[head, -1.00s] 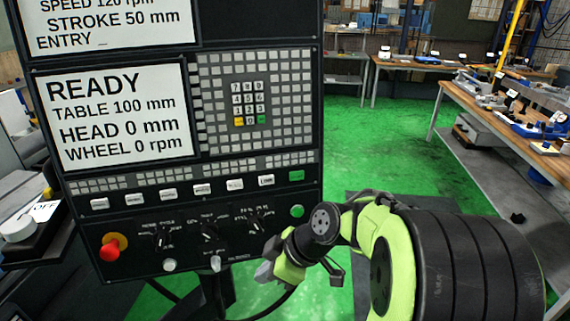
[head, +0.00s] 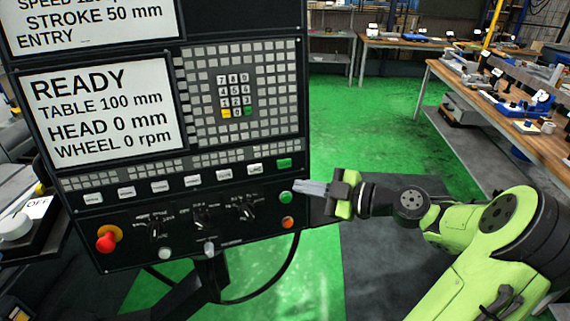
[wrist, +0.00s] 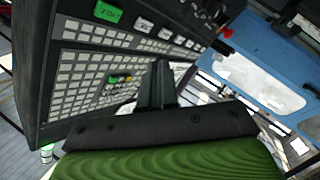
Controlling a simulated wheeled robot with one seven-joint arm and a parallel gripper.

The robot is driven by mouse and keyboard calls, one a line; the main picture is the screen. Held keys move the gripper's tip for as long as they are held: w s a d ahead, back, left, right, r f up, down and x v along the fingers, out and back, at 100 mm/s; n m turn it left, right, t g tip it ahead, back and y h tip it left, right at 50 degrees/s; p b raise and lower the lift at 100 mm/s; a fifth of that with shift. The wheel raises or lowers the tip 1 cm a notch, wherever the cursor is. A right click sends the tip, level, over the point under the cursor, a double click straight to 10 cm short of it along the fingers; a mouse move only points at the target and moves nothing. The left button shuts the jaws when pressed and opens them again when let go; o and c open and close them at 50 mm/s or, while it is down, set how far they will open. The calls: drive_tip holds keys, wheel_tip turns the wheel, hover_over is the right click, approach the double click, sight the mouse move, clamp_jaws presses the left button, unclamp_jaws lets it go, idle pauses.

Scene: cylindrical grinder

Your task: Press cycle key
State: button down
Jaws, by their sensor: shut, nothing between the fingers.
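The green rectangular key (head: 284,162) sits at the right end of the white key row on the black control panel. It also shows at the top of the wrist view (wrist: 108,12), upside down, its lettering too small to read surely. My gripper (head: 297,187) is shut and empty, its fingers pointing left at the panel's right edge. In the head view the tips are below the green key and just above the green round button (head: 285,197). In the wrist view the fingers (wrist: 160,68) stand in front of the panel face. I cannot tell whether they touch it.
An orange round button (head: 288,222), a red knob (head: 106,240) and rotary switches are on the lower panel. A workbench (head: 510,110) stands at the right. Green floor (head: 355,130) lies open between.

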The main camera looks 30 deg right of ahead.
sight(284, 163)
drive_tip(key=shift+w+d+f, duration=0.25)
drive_tip(key=shift+w+d, duration=0.1)
drive_tip(key=shift+w, duration=0.95)
drive_tip(key=shift+w+d+f, duration=0.25)
drive_tip(key=shift+w+d, duration=0.05)
drive_tip(key=shift+w, duration=1.05)
drive_tip(key=shift+w+d+f, duration=0.25)
drive_tip(key=shift+w+d, duration=0.1)
drive_tip(key=shift+w, duration=0.95)
drive_tip(key=shift+w+d, duration=0.1)
drive_tip(key=shift+w, duration=0.3)
